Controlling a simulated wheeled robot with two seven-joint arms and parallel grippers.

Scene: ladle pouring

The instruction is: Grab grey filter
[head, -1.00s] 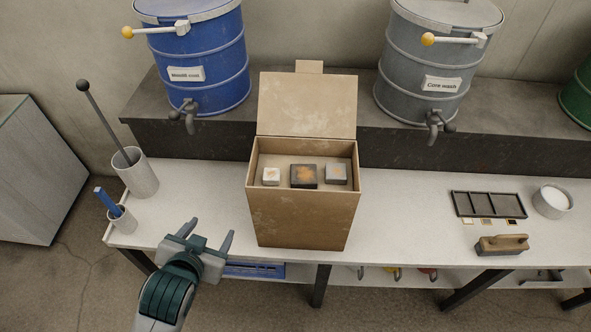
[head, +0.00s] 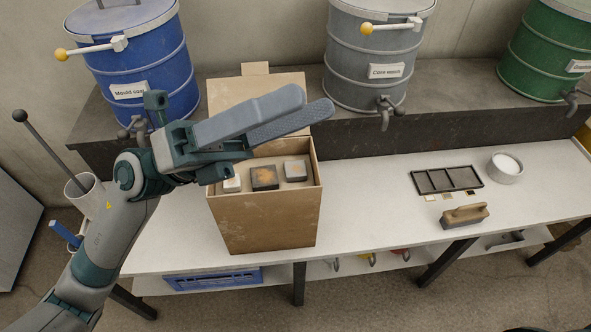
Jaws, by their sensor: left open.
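An open cardboard box (head: 262,225) stands on the white bench with its lid raised at the back. Three small blocks sit in a row inside it: a whitish one (head: 232,185) at left, a dark one with an orange-brown stain (head: 264,178) in the middle, and a grey one with a pale top (head: 296,171) at right. Which of them is the grey filter, I cannot tell for sure. My left gripper (head: 314,102) is open and empty, raised in front of the lid, its fingers pointing right. It hides part of the lid and the box's rear edge. My right gripper is not in view.
Blue (head: 140,65), grey (head: 372,50) and green (head: 548,52) drums with taps stand on the back ledge. A black divided tray (head: 446,180), a white bowl (head: 505,168) and a wooden-handled brush (head: 464,216) lie to the right. The bench between box and tray is clear.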

